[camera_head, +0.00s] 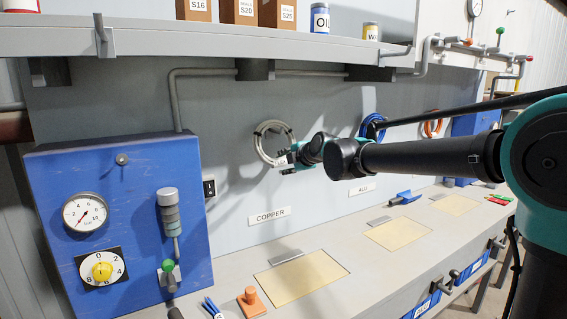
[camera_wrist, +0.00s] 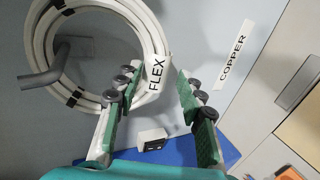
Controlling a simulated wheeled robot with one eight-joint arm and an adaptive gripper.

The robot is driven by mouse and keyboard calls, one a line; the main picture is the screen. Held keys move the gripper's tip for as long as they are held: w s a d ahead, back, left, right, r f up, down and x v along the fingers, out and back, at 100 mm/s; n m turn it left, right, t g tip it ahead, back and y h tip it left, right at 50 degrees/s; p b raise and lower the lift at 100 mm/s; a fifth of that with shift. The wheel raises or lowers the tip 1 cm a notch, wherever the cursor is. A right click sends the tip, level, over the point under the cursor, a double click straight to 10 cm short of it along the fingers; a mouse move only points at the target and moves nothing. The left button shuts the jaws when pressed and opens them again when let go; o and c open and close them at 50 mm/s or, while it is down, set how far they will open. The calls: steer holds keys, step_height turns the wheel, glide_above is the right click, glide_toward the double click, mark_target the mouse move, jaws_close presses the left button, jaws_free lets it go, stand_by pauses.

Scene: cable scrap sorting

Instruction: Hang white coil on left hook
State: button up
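The white coil (camera_head: 258,143) is against the back wall above the COPPER label (camera_head: 270,216). In the wrist view the white coil (camera_wrist: 153,38) has dark ties and a FLEX tag (camera_wrist: 156,74). A grey bent hook (camera_wrist: 42,78) passes through its ring, with the tip in front of the coil's band, so the coil hangs around it. My gripper (camera_head: 288,159) is at the coil's lower right. In the wrist view my gripper (camera_wrist: 158,88) has its green-padded fingers apart. The left finger overlaps the coil's edge; the right finger is clear of it.
A blue coil (camera_head: 367,130) and an orange coil (camera_head: 427,129) hang farther right. A blue panel (camera_head: 130,215) with a gauge stands at left. A shelf (camera_head: 210,40) overhangs above. The bench below holds yellowish mats (camera_head: 302,275) and an orange-handled tool (camera_head: 251,301).

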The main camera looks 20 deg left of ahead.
steer(key=shift+o, duration=0.6)
steer(key=shift+r, duration=0.1)
steer(key=v, duration=1.2)
steer(key=s+d+f+m+g+h, duration=0.1)
steer(key=s+d+f+m+h, duration=0.15)
steer(key=d+f+m, duration=0.7)
steer(key=s+d+f+m+h, duration=0.2)
steer(key=d+f+m+h, duration=0.25)
steer(key=d+f, duration=1)
steer(key=s+d+f+m+g+h, duration=0.3)
steer(key=s+d+f+m, duration=1.1)
steer(key=d, duration=0.3)
steer(key=shift+s+d+f, duration=0.3)
steer(key=shift+s+f, duration=0.45)
steer(key=shift+s, duration=0.1)
